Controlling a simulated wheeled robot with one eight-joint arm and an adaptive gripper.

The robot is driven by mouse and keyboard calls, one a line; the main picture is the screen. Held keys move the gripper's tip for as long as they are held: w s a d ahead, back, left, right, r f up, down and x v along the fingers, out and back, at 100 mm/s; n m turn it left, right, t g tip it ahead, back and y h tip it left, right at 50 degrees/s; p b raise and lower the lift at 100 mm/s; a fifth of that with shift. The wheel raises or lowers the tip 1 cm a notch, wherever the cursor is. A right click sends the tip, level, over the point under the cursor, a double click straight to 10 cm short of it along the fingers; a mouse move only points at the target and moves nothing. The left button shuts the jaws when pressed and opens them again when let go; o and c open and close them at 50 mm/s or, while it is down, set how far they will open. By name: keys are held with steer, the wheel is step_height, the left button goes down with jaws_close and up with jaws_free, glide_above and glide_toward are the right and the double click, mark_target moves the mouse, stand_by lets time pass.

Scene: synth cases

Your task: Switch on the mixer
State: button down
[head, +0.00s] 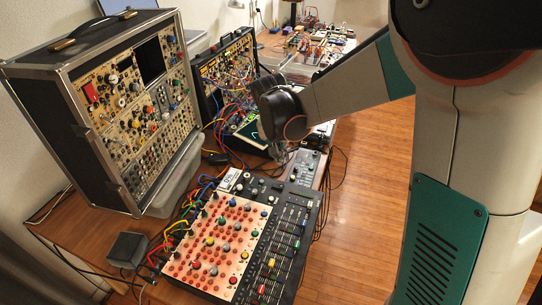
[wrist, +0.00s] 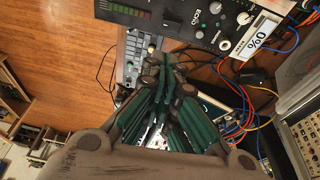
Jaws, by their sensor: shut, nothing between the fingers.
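The mixer (head: 262,262) lies on the near end of the wooden table, with a pinkish panel of knobs on its left and black fader strips on its right. In the wrist view its dark far edge (wrist: 185,14) crosses the top, with a green and red level meter, knobs and a white tag reading %0. I cannot make out which control is its power switch. My gripper (head: 281,153) is just beyond the mixer's far edge in the head view. In the wrist view my gripper (wrist: 165,62) is shut and empty, its fingertips apart from the mixer in the picture.
A large synth case (head: 62,118) stands at the left, and a smaller one (head: 228,62) stands behind. Coloured cables (head: 232,112) run between the devices. A small dark box (head: 127,249) sits left of the mixer. Wooden floor (head: 362,185) is open to the right.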

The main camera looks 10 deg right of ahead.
steer(key=shift+w+a+f, duration=0.1)
steer(key=shift+w+f, duration=0.6)
steer(key=shift+f, duration=0.15)
steer(key=shift+f, duration=0.1)
steer(key=b, duration=0.5)
glide_toward(283, 184)
steer(key=x, duration=0.2)
steer(key=w+x, duration=0.1)
steer(key=x, duration=0.2)
steer(key=shift+f, duration=0.55)
